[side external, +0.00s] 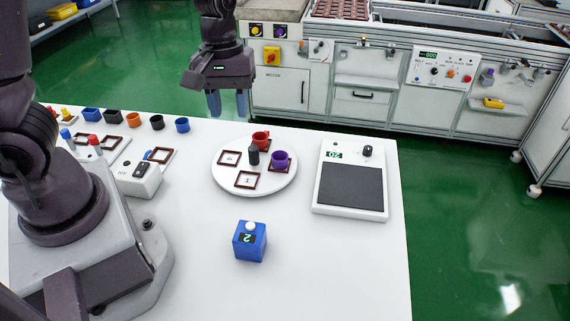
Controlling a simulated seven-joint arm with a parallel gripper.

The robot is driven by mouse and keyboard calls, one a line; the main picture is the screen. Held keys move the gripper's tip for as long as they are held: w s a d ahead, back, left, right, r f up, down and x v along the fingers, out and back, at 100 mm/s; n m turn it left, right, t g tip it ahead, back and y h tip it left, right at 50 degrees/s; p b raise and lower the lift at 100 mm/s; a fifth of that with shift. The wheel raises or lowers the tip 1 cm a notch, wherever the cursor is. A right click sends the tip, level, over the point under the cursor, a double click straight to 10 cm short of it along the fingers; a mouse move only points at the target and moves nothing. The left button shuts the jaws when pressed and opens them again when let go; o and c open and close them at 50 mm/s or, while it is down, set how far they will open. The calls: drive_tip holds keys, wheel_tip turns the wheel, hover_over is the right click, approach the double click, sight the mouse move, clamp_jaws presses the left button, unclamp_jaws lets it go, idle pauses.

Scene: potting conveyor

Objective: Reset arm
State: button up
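My gripper (228,104) hangs in the air at the top centre of the side external view, pointing down. It appears beyond and above the table's far edge. Its two bluish fingers are apart with nothing visible between them. It is clear of the pots and the round white plate (228,185).
The plate carries a red pot (260,138), a purple pot (281,159), a dark post (253,155) and brown square frames. A scale-like device (351,195) stands right, a blue box (250,241) in front. Several small pots line the back left. Machinery stands behind.

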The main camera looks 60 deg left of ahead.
drive_tip(key=s+d+r+m+t, duration=0.1)
drive_tip(key=s+r+m+t, duration=0.2)
drive_tip(key=s+r+m, duration=0.2)
drive_tip(key=s+d+r+m+t+y, duration=0.1)
drive_tip(key=s+r+m+t, duration=0.2)
drive_tip(key=r, duration=0.6)
drive_tip(key=shift+s+d+m, duration=0.35)
drive_tip(key=shift+s+m, duration=0.8)
drive_tip(key=shift+m, duration=0.05)
